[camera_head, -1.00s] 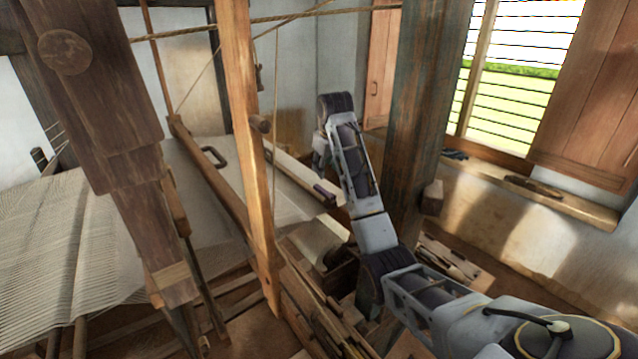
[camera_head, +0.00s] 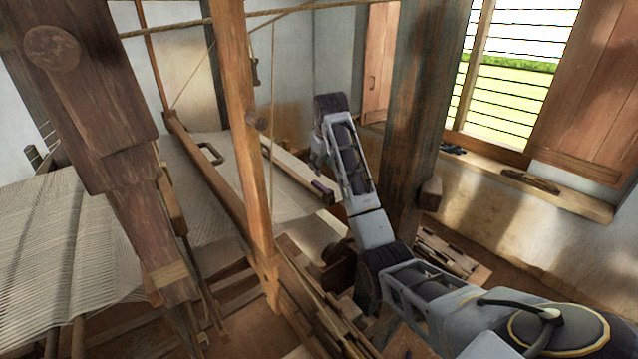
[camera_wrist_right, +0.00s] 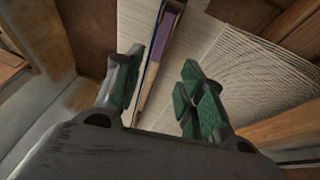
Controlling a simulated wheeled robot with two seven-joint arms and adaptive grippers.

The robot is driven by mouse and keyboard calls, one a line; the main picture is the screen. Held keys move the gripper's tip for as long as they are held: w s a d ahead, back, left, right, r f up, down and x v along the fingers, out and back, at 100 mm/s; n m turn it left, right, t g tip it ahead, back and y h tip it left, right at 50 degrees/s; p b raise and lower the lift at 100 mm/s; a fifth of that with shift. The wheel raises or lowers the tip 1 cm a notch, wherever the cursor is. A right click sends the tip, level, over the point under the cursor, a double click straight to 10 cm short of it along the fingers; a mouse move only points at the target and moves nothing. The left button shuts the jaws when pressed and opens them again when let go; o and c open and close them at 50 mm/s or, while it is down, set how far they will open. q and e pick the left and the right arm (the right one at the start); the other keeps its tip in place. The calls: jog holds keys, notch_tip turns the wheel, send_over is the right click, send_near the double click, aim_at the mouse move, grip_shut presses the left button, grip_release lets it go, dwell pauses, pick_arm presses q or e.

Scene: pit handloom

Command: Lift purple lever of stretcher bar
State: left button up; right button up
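The stretcher bar (camera_head: 291,168) is a pale wooden bar lying across the cloth, with a small dark purple lever (camera_head: 322,188) at its near right end. In the right wrist view, a purple strip (camera_wrist_right: 152,50), apparently the lever, runs along the bar between the fingers, partly hidden by a fingertip. My right gripper (camera_head: 316,154) is above the bar, pointing down; its fingers are small and partly hidden by the wrist in the head view. In the wrist view, its green-padded fingers (camera_wrist_right: 160,88) are apart, with no visible grip on anything. My left gripper is not in view.
A wooden loom post (camera_head: 243,130) and a long beam (camera_head: 205,175) stand left of the bar. A thick dark post (camera_head: 408,120) is close to my right arm. Pale cloth (camera_head: 290,208) and white warp threads (camera_head: 60,250) spread below and left. Ropes cross overhead.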

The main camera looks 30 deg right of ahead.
aim_at(319, 184)
jog(key=p+x, duration=0.2)
jog(key=x, duration=0.9)
jog(key=shift+w+f, duration=0.1)
jog(key=shift+f, duration=0.2)
grip_shut()
